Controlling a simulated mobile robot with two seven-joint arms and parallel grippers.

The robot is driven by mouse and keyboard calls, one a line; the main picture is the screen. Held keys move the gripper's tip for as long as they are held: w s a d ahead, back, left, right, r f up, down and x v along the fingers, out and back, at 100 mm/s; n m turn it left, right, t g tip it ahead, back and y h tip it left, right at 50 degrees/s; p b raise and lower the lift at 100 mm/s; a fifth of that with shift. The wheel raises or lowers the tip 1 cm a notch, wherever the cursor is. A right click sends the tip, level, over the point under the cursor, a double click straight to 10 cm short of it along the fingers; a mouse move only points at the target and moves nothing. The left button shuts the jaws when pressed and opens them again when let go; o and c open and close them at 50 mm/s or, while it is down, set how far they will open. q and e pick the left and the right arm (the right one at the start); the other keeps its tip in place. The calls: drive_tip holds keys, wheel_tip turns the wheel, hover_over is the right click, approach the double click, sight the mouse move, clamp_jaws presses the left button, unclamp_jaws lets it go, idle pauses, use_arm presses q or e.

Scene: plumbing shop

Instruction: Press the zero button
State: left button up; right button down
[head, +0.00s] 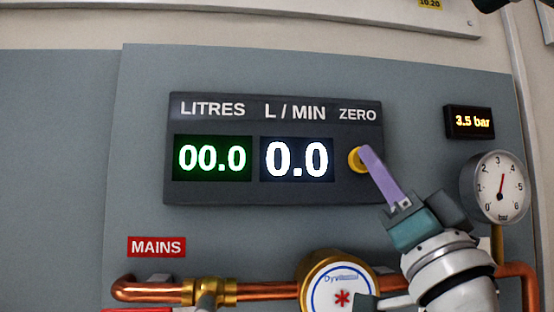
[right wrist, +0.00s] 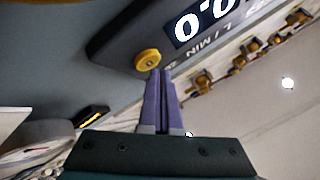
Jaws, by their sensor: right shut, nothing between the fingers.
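The zero button (head: 354,159) is a round yellow knob under the word ZERO on the dark meter panel (head: 270,197). The panel shows a green 00.0 under LITRES and a white 0.0 under L / MIN. My right gripper (head: 364,150) has purple fingers, shut and empty, with the tips right at the button and covering its right part in the head view. In the right wrist view the button (right wrist: 148,60) shows just beyond the fingertips (right wrist: 160,72). I cannot tell whether they touch. My left gripper is not in view.
A pressure gauge (head: 500,187) and a 3.5 bar display (head: 470,122) are at the right, close to my right arm. Copper pipe (head: 160,291), a brass round meter (head: 340,280) and a red MAINS label (head: 156,247) lie below. The grey board left of the panel is clear.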

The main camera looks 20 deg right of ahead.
drive_tip(key=shift+s, duration=0.1)
drive_tip(key=s+p, duration=0.1)
drive_tip(key=s, duration=0.1)
drive_tip(key=s+a+p, duration=0.1)
drive_tip(key=s, duration=0.2)
drive_tip(key=shift+s+a, duration=0.2)
drive_tip(key=shift+s, duration=0.15)
drive_tip(key=shift+y, duration=0.3)
